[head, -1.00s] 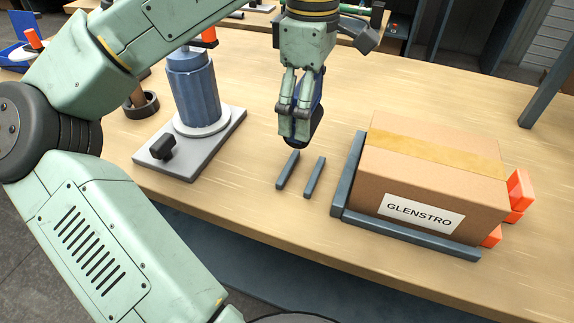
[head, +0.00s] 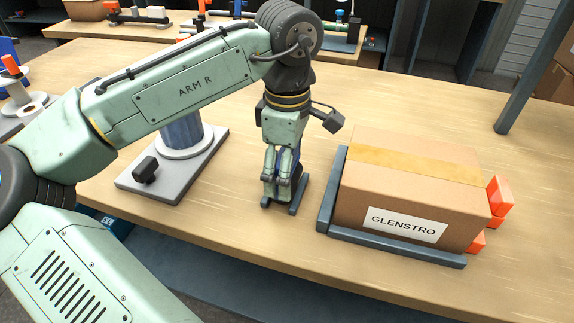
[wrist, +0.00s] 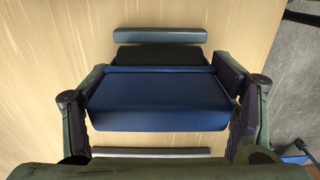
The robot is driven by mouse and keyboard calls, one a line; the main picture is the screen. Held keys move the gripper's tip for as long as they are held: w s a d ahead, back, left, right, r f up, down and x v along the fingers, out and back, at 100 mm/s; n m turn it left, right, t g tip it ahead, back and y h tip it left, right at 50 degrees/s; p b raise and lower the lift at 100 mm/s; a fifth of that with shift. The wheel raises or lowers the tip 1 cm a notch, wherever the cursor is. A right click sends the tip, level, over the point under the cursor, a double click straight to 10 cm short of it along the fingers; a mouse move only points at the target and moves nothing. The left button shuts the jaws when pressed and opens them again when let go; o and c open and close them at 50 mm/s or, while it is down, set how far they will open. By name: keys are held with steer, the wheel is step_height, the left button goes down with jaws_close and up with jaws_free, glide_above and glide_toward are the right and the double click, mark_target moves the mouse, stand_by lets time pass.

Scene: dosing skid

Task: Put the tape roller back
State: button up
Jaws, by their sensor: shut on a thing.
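My gripper (head: 282,195) is shut on the tape roller, low over the table between the blue post and the carton. In the wrist view the tape roller (wrist: 158,98) is a dark blue block with a black part along its far side, held between both fingers. In the head view it is mostly hidden behind the fingers. Two parallel grey rails (head: 299,196) lie on the table at the gripper's tips. In the wrist view one rail (wrist: 160,33) shows beyond the roller and the other (wrist: 150,152) on the near side. I cannot tell whether the roller touches the table.
A taped carton (head: 410,190) labelled GLENSTRO sits against a grey corner fence (head: 395,246), with orange blocks (head: 500,196) at its right. A blue post on a grey base (head: 160,190) stands left of my gripper. Bare table lies in front and behind.

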steer(key=shift+f, duration=0.3)
steer(key=o, duration=1.1)
step_height(320, 180, up, 13)
steer(key=shift+f, duration=0.1)
